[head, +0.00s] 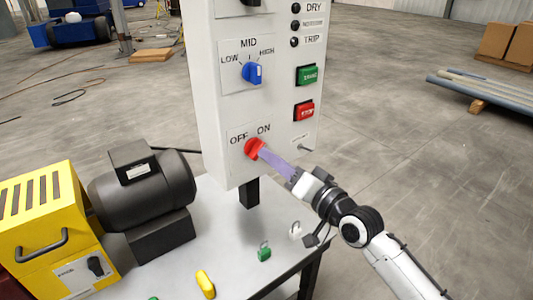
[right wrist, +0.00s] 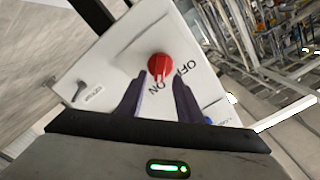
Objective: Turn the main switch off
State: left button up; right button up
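The main switch is a red rotary knob (head: 253,147) low on the white control panel (head: 225,105), with the labels OFF and ON above it. It also shows in the right wrist view as a round red knob (right wrist: 159,66) with a pale mark on its lower part. I cannot tell surely which label it points to. My right gripper (head: 264,153) comes in from the lower right with its fingers at the knob. In the right wrist view its two fingers (right wrist: 161,80) stand apart, one on each side of the knob, with gaps showing. My left gripper is not in view.
Above the knob are a blue selector (head: 252,73), a green button (head: 307,75) and a red button (head: 304,110). A small key-like part (head: 304,148) sticks out at right. Padlocks, a black motor (head: 143,187) and a yellow box (head: 50,230) are on the grey table (head: 228,235).

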aim_at(256, 149)
jog(key=x, duration=0.3)
jog(key=shift+w+a, duration=0.2)
jog(key=shift+w, duration=0.05)
grip_shut()
